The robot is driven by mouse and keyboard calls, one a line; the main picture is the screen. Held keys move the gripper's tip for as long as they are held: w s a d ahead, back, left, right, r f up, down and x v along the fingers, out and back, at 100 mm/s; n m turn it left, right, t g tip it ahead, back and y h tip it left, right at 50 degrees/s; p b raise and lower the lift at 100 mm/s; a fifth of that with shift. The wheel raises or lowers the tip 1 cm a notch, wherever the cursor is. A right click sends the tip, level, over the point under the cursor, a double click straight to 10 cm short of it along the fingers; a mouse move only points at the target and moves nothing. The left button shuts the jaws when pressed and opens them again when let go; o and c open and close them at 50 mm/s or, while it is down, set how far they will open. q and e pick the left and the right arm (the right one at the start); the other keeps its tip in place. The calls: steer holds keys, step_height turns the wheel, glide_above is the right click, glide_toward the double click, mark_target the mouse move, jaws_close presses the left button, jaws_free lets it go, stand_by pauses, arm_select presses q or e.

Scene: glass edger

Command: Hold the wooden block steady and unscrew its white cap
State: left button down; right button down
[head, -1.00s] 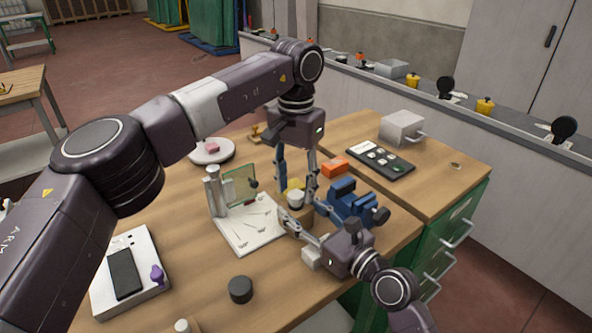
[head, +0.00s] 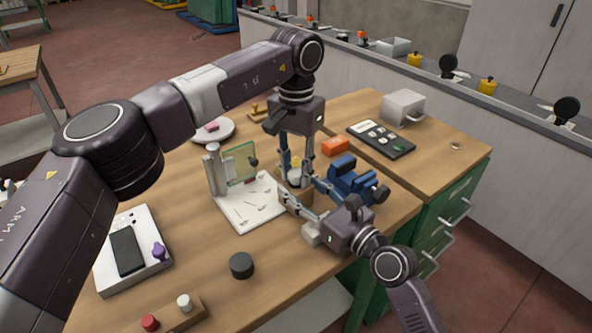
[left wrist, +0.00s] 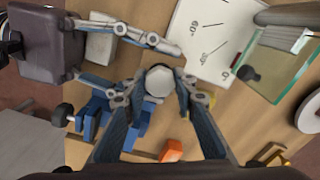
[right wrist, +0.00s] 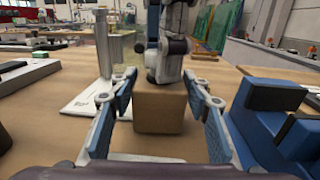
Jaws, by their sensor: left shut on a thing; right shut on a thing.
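The wooden block (right wrist: 158,110) stands upright on the table in the right wrist view, and partly shows in the head view (head: 291,204). Its white cap (left wrist: 159,80) sits at the block's top, seen from above in the left wrist view. My left gripper (head: 296,176) points straight down from above and is shut on the cap, one finger on each side. My right gripper (right wrist: 160,88) reaches in level from the side and is shut on the block. The fingers hide parts of the block and cap in the head view.
A blue vise (head: 351,180) stands close beside the block on the right. A white angle plate (head: 246,207) with an upright glass pane (head: 239,164) lies to the left. An orange block (head: 335,146) is behind. A black puck (head: 241,265) sits in front on open table.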

arm_select(q)
steer(key=n, duration=0.3)
steer(key=c, duration=1.6)
jaws_free()
